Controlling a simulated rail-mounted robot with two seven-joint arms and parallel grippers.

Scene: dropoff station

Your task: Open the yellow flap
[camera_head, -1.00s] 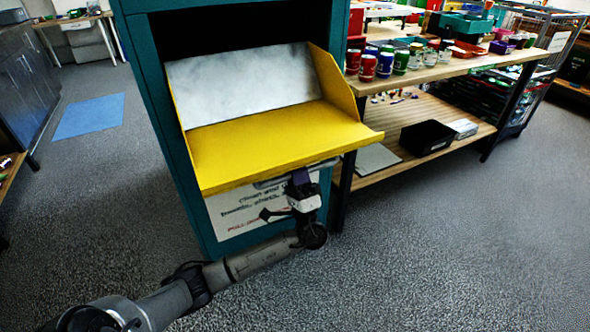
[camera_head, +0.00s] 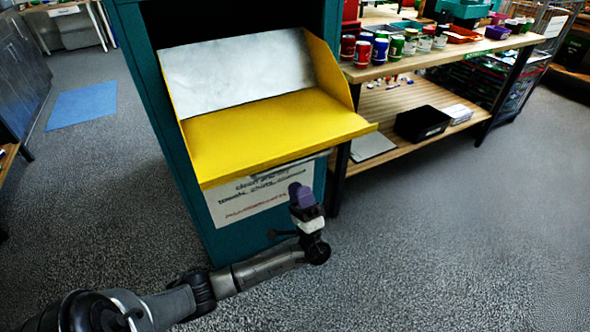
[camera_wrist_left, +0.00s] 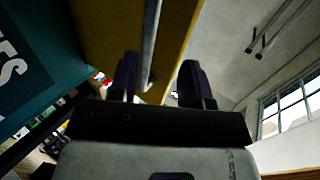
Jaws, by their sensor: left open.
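The yellow flap (camera_head: 270,135) is tilted down out of the teal cabinet (camera_head: 172,130), with its yellow shelf and side wall showing and a whitish panel (camera_head: 238,72) behind. My left gripper (camera_head: 300,193) is below and in front of the flap's front edge, apart from it in the head view. In the left wrist view its two dark fingers (camera_wrist_left: 158,80) are spread, with nothing held. A metal handle bar (camera_wrist_left: 150,45) on the yellow underside (camera_wrist_left: 110,30) shows beyond the fingers. My right gripper is out of view.
A wooden shelf unit (camera_head: 400,112) stands right of the cabinet, with several cans (camera_head: 381,50) on top and a black box (camera_head: 422,123) on its lower shelf. A blue mat (camera_head: 82,105) lies at the left. The floor in front is free.

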